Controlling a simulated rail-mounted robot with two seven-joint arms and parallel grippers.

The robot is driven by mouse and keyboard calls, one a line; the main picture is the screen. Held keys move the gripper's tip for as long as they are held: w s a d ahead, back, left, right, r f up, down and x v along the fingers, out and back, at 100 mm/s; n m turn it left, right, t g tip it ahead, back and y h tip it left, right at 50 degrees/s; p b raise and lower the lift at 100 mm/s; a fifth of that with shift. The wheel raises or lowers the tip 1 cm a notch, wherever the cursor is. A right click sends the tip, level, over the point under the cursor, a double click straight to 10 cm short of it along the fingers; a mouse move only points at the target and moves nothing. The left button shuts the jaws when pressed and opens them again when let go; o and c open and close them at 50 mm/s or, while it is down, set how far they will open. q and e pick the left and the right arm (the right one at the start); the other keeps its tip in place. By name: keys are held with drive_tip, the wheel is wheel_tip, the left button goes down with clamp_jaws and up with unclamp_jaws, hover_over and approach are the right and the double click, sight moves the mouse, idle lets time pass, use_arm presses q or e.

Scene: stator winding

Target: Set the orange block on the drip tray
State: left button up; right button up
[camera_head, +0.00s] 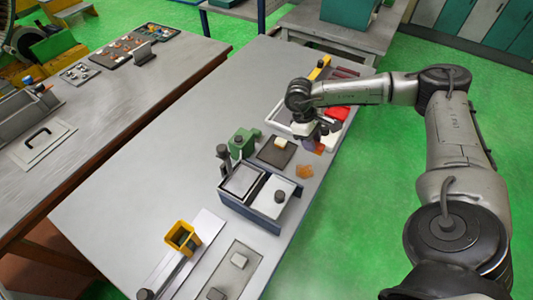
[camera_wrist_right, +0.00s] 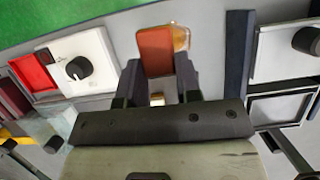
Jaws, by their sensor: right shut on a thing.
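My right gripper (camera_head: 317,136) is over the far right part of the table. It is shut on the orange block (camera_wrist_right: 155,48), which sits between the fingertips in the right wrist view. The block also shows below the gripper in the head view (camera_head: 319,148). A dark flat tray (camera_head: 264,155) with a cream block (camera_head: 281,144) on it lies left of the gripper. I cannot tell for sure whether this is the drip tray. The cream block also shows between the fingers in the right wrist view (camera_wrist_right: 157,99). My left gripper is not in view.
An amber piece (camera_head: 304,171) lies near the table's right edge. A blue-sided box (camera_head: 236,205) with a white lid (camera_head: 273,203) stands nearer. A green fixture (camera_head: 242,142) stands left of the dark tray. A red bin (camera_head: 337,113) is beyond the gripper.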

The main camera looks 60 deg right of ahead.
hover_over(280, 159)
drive_tip(key=w, duration=0.2)
wheel_tip(280, 159, down, 7)
drive_tip(key=shift+s+r+b, duration=0.1)
drive_tip(key=shift+b, duration=0.25)
drive_tip(key=shift+f, duration=2.05)
drive_tip(key=shift+f, duration=0.1)
drive_tip(key=o, duration=0.6)
drive_tip(key=shift+r, duration=0.25)
drive_tip(key=v, duration=1.1)
drive_tip(key=shift+a+r, duration=0.1)
drive_tip(key=shift+r, duration=0.3)
